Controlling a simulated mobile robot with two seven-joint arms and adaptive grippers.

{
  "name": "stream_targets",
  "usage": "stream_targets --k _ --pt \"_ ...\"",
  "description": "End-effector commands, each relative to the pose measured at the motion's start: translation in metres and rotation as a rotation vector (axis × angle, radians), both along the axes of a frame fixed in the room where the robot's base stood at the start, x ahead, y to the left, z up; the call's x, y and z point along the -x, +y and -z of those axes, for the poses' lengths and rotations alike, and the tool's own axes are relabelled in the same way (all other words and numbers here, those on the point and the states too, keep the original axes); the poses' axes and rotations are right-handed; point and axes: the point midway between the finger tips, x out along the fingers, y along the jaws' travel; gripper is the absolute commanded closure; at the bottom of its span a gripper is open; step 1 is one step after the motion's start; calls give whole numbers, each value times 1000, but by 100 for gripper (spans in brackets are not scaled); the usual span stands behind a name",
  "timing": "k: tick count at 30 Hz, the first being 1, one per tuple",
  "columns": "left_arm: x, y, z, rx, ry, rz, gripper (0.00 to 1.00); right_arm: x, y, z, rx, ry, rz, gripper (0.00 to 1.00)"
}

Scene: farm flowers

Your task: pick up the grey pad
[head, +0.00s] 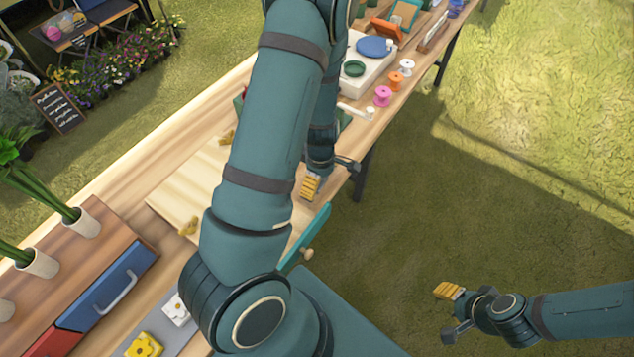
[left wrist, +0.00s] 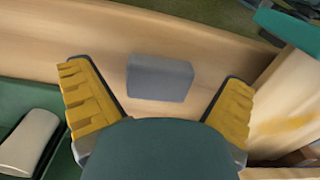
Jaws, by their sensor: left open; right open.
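The grey pad (left wrist: 160,78) is a small grey block on the light wooden tabletop in the left wrist view. I cannot make it out in the head view, where my left arm covers part of the table. My left gripper (left wrist: 157,74) is open, with its yellow ribbed fingers on either side of the pad and gaps between. In the head view my left gripper (head: 328,178) is low over the table's right edge. My right gripper (head: 450,310) is open and empty, off the table over the grass.
A green tray (left wrist: 58,103) with a pale block (left wrist: 30,140) lies left of the gripper in the left wrist view. Colored spools (head: 383,96) stand farther along the table. A blue-and-red drawer unit (head: 105,290) and potted stems (head: 80,220) are at left.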

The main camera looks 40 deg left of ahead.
Motion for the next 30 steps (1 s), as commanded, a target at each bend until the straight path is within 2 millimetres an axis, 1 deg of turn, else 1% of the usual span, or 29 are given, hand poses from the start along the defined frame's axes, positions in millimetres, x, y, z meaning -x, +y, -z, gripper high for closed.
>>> stream_targets --k 2,8,9,11,12,13,14,24,26,29,30 --pt "0 0 4 1 0 0 0 1 0 2 0 1 -1 53" --pt "0 0 4 0 -1 1 0 1 0 1 0 1 -1 53" --pt "0 0 4 0 -1 1 7 1 0 1 0 1 0 53" --pt "0 0 4 0 -1 1 28 1 0 1 0 1 0 53" --pt "0 0 4 0 -1 1 42 0 0 1 0 1 0 53" --pt "0 0 4 0 -1 1 53 0 0 1 0 1 0 53" --pt "0 0 4 0 -1 1 59 0 0 1 0 1 0 53" --pt "0 0 1 0 -1 1 59 0 0 0 0 0 0 53" --pt "-1 0 -4 0 -2 1 59 0 0 -2 0 -1 0 53" --pt "-1 0 -19 -1 -3 2 59 -2 0 -8 1 -4 4 53" --pt "-1 -1 -27 -1 -4 2 59 -3 0 -11 2 -6 4 53"
